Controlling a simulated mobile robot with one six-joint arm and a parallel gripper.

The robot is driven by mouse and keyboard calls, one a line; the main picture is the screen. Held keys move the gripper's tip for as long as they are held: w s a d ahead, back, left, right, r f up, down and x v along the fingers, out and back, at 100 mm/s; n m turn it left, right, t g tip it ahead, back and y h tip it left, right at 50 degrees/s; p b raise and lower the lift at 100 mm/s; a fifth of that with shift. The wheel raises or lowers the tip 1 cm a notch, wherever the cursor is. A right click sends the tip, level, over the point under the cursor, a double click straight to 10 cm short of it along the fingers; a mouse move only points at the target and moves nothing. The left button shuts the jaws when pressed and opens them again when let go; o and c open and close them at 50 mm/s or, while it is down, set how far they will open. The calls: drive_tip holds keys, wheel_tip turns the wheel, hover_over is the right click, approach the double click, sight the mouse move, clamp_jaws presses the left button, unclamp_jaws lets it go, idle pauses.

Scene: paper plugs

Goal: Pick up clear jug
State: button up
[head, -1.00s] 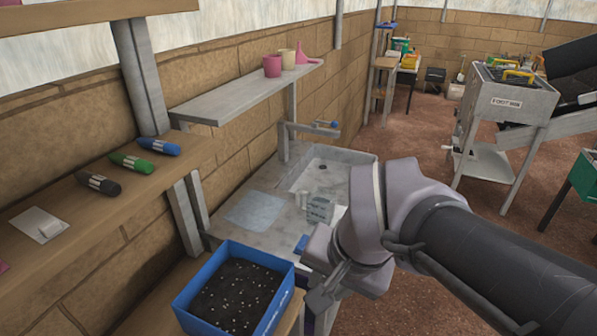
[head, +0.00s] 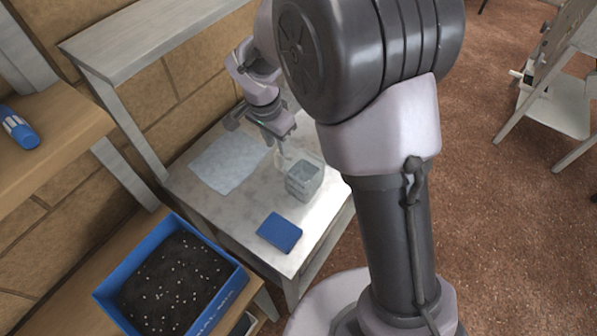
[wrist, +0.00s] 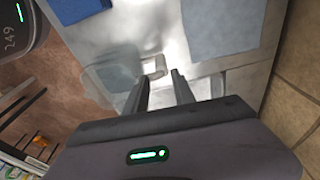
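The clear jug (head: 305,181) stands upright on the grey worktop, with its handle (head: 282,159) turned towards my gripper. In the wrist view the see-through jug (wrist: 113,70) is left of the fingers, and its pale handle (wrist: 155,66) lies just beyond the fingertips. My gripper (wrist: 162,77) is open, its two fingers apart with nothing between them. In the head view my gripper (head: 284,142) points down just behind the handle. Whether a finger touches the handle cannot be told.
A blue flat block (head: 279,232) lies in front of the jug. A pale blue cloth (head: 229,162) lies flat to its left. A blue tray of soil (head: 220,308) stands at the lower left. A grey shelf (head: 150,30) overhangs at the back left, along the brick wall.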

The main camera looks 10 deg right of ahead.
sight(280, 160)
drive_tip(key=f, duration=0.3)
drive_tip(key=shift+w+d+f+b, duration=0.1)
drive_tip(key=shift+w+d+b, duration=0.1)
drive_tip(key=shift+b, duration=0.15)
drive_tip(key=f, duration=0.1)
drive_tip(key=f+b, duration=0.1)
drive_tip(key=f, duration=0.1)
drive_tip(key=f+b, duration=0.1)
drive_tip(key=f, duration=0.1)
drive_tip(key=shift+w+f, duration=0.25)
drive_tip(key=shift+w, duration=0.05)
drive_tip(key=shift+d+r, duration=0.1)
drive_tip(key=shift+r, duration=0.05)
drive_tip(key=shift+c, duration=0.6)
clamp_jaws()
